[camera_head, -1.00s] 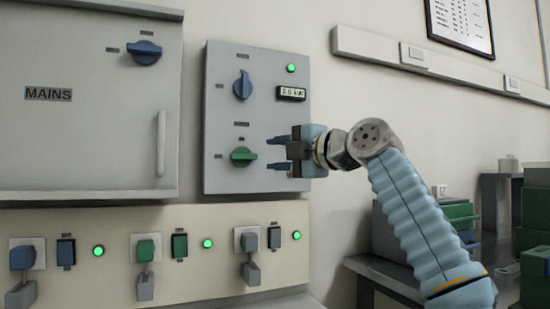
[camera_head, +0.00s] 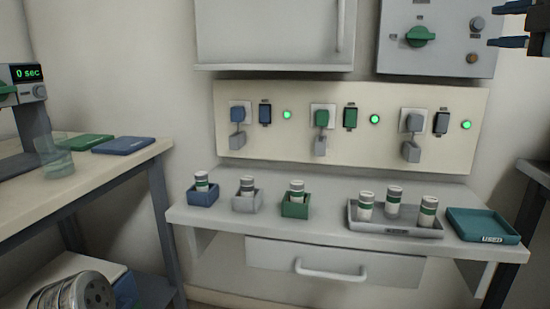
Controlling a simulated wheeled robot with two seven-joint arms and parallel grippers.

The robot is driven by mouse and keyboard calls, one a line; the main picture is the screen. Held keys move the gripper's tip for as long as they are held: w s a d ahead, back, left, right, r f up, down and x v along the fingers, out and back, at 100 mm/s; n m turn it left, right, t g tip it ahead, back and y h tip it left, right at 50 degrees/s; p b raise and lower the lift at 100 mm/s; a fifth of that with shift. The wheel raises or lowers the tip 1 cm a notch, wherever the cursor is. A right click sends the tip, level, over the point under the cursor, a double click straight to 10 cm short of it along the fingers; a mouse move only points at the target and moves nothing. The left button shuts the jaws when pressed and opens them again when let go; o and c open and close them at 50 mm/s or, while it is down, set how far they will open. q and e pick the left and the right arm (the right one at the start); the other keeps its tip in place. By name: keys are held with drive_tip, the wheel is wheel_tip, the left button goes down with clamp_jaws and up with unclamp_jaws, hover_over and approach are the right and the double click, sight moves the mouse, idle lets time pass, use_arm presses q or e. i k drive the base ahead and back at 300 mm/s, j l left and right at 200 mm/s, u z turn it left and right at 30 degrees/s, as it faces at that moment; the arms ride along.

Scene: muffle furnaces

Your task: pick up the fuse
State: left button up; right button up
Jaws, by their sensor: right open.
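Several fuses, white cylinders with coloured bands, stand upright on the shelf below the socket panel. One fuse (camera_head: 201,180) is in a small blue box (camera_head: 202,198), one fuse (camera_head: 247,185) in a small grey box (camera_head: 246,205), and one fuse (camera_head: 297,187) in a small green box (camera_head: 295,210). A grey tray (camera_head: 395,228) holds a left fuse (camera_head: 366,206), a rear fuse (camera_head: 393,201) and a right fuse (camera_head: 427,212). My right gripper (camera_head: 508,25) is open and empty at the top right edge, well above the fuses, partly cut off. My left gripper is out of view.
An empty teal tray (camera_head: 483,225) marked USED lies at the shelf's right end. A drawer (camera_head: 335,263) is under the shelf. The panel (camera_head: 285,150) behind has plugs and green lights. A table (camera_head: 90,190) at left carries a glass beaker (camera_head: 54,156) and flat mats.

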sight(246, 182)
drive_tip(key=k+l, duration=0.15)
drive_tip(key=k, duration=0.4)
drive_tip(key=k+l, duration=0.1)
drive_tip(key=k, duration=0.5)
